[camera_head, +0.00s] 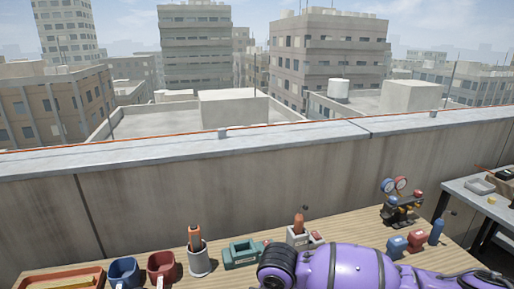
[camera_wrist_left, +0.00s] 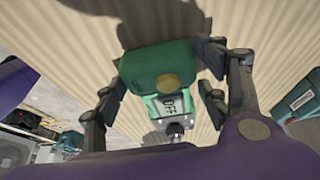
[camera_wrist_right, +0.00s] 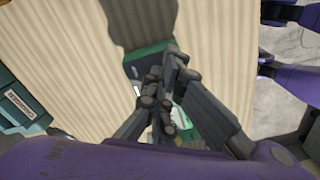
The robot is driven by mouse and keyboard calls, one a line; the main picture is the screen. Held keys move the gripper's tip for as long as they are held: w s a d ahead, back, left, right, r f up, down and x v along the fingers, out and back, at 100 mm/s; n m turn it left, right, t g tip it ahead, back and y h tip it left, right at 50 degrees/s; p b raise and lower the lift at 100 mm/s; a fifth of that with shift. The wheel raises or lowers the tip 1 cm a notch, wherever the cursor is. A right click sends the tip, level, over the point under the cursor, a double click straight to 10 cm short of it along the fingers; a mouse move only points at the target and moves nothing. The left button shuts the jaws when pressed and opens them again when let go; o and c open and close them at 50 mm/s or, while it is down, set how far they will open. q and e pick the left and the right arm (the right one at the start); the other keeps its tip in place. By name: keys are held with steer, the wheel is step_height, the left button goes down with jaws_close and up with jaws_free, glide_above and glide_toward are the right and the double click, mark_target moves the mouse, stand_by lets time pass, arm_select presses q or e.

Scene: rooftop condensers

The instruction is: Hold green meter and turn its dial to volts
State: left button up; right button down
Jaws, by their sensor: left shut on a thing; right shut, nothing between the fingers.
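The green meter (camera_wrist_left: 150,66) is between the fingers of my left gripper (camera_wrist_left: 160,97), which is shut on its sides, in the left wrist view. A tan round disc (camera_wrist_left: 167,84) shows on its body. A pale panel (camera_wrist_left: 173,104) reads OFF. A small grey rounded part (camera_wrist_left: 177,128) is below the panel; I cannot tell if it is the dial. In the right wrist view, my right gripper (camera_wrist_right: 166,84) is shut and empty, in front of the green meter (camera_wrist_right: 148,57) and hiding much of it. The head view shows neither gripper; my purple arm covers the front.
On the wooden bench (camera_head: 225,277) are a teal labelled holder (camera_head: 242,254), a blue mug (camera_head: 124,272), a red mug (camera_head: 161,267), a grey cup (camera_head: 199,260) with an orange-handled tool, and a gauge set (camera_head: 401,205). A concrete parapet (camera_head: 240,180) stands behind.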

steer(key=shift+s+a+f, duration=0.15)
steer(key=shift+a+f, duration=0.1)
steer(key=shift+f, duration=0.35)
steer(key=shift+s+a, duration=0.15)
steer(key=shift+s, duration=0.1)
stand_by(0.3)
steer(key=shift+s+a, duration=0.1)
steer(key=shift+s, duration=0.15)
steer(key=shift+a, duration=0.1)
steer(key=shift+d+r, duration=0.25)
steer(key=shift+r, duration=0.05)
steer(key=shift+r, duration=0.2)
steer(key=shift+d+r, duration=0.15)
steer(key=shift+r, duration=2.7)
